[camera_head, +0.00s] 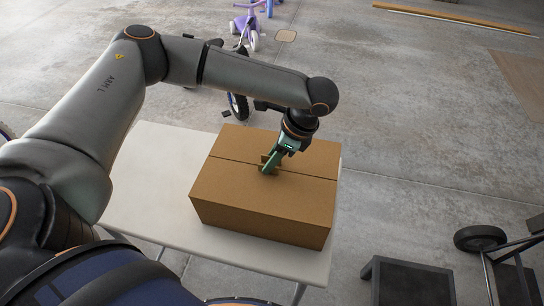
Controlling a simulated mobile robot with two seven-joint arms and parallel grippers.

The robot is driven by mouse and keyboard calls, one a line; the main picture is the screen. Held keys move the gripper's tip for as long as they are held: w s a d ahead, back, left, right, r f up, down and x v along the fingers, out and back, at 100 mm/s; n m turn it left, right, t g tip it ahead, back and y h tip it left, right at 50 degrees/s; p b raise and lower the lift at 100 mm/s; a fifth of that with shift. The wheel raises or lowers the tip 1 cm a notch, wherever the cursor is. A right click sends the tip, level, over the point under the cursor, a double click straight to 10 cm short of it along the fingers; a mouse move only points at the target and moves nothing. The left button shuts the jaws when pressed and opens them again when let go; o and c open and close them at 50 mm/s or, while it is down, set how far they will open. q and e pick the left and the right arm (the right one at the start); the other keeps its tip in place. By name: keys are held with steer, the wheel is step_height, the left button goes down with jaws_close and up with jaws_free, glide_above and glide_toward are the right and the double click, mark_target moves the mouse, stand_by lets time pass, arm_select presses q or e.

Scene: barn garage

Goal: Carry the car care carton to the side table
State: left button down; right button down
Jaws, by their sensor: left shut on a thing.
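The car care carton (265,205) is a closed brown cardboard box on a pale table (160,170). The carton takes up the right part of the tabletop, its right side close to the table's edge. My left gripper (266,168) reaches down from above to the middle of the carton's top, near the seam. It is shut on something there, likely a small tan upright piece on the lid. The fingertips are partly hidden by the gripper itself. My right gripper is not in view. I cannot tell whether the pale table is the side table.
A dark low stool (410,282) and a wheeled cart (495,255) stand at the lower right. Long planks (455,17) lie at the back right.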

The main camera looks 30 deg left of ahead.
arm_select(q)
steer(key=shift+r, duration=0.1)
steer(key=c, duration=0.5)
jaws_free()
steer(key=v, duration=1.2)
